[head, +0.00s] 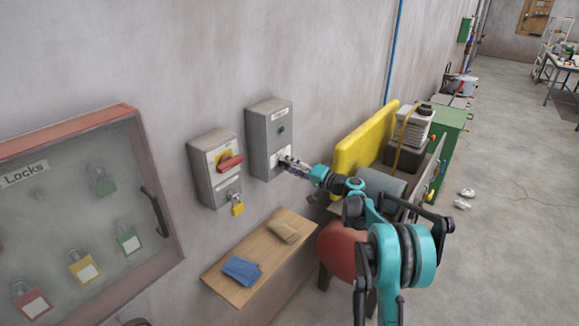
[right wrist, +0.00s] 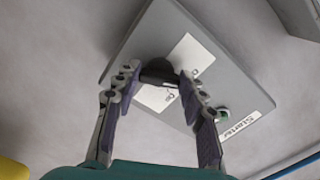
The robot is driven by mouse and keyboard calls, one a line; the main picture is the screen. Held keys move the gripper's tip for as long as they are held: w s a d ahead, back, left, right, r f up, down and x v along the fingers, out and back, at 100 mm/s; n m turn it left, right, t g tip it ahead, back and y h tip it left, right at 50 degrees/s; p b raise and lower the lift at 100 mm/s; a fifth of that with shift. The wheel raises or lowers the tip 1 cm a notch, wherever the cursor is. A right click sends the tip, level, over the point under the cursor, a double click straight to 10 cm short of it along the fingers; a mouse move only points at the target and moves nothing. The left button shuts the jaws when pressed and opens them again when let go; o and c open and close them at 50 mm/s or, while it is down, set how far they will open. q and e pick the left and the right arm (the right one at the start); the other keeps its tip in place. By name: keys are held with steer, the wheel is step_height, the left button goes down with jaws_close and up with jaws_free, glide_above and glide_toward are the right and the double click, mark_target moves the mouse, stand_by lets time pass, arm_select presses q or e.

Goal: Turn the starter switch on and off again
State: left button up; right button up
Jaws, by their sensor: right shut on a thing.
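The starter box (head: 262,144) is a grey box on the wall, with a label at its top, a small green part (head: 281,129) and a white plate low on its front. My right gripper (head: 284,159) reaches that white plate. In the right wrist view the starter box (right wrist: 205,45) fills the middle, and its label there reads "Starter". My right gripper (right wrist: 155,77) is shut on the dark switch handle (right wrist: 158,75) between its fingertips. The fingers hide part of the handle and plate, so its exact setting cannot be read. My left gripper is not in view.
Left of the starter stands a grey isolator box (head: 208,180) with a red handle (head: 230,163) and a yellow padlock (head: 238,208). A glass-fronted lock cabinet (head: 120,110) hangs at the left. A wooden shelf (head: 235,290) holds cloths below. A yellow panel (head: 350,150) stands right of the gripper.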

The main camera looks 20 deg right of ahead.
steer(key=m+b, duration=0.1)
steer(key=m, duration=0.9)
steer(key=shift+m, duration=0.4)
stand_by(0.4)
steer(key=o, duration=1.2)
steer(key=shift+c, duration=0.2)
steer(key=shift+r, duration=0.1)
steer(key=v, duration=1.2)
